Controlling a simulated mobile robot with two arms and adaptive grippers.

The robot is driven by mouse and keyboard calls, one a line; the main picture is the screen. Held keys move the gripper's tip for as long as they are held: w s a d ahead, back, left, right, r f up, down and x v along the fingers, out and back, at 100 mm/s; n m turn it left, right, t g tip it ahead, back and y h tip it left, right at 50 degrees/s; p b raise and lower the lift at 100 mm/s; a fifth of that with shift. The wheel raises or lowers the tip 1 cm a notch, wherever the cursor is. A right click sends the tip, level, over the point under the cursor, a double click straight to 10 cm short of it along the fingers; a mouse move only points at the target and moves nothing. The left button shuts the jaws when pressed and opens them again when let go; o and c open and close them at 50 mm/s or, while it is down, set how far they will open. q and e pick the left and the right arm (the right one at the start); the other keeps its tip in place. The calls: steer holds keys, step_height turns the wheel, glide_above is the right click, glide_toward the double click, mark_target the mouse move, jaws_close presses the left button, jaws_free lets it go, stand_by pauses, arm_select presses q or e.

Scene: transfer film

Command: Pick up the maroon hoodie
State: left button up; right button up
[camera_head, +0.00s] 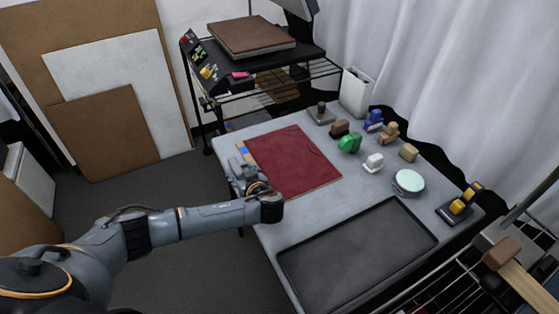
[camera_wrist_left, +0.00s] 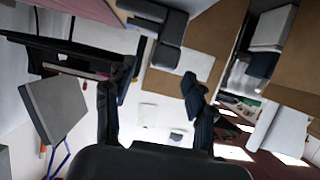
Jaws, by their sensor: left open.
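The maroon hoodie (camera_head: 298,160) shows in the head view as a flat dark red rectangle on the far left part of the grey table; no hood or sleeves can be made out. A thin tan edge shows along its border. My left gripper (camera_head: 238,172) is at the left edge of the table, beside the maroon piece's left side, and looks empty. In the left wrist view the two dark fingers of my left gripper (camera_wrist_left: 152,95) are spread apart with nothing between them. My right gripper is not in view.
A black tray (camera_head: 357,250) lies at the table's near side. Several stamps, including a green one (camera_head: 349,143), a round tin (camera_head: 408,182) and a white bin (camera_head: 356,93) stand right and behind. A black rack (camera_head: 262,85) stands behind; boards lean at the left wall.

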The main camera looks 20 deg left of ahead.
mark_target(238, 169)
arm_select(q)
steer(key=x, duration=0.4)
steer(key=shift+a+f, duration=0.1)
steer(key=shift+f, duration=0.05)
jaws_close()
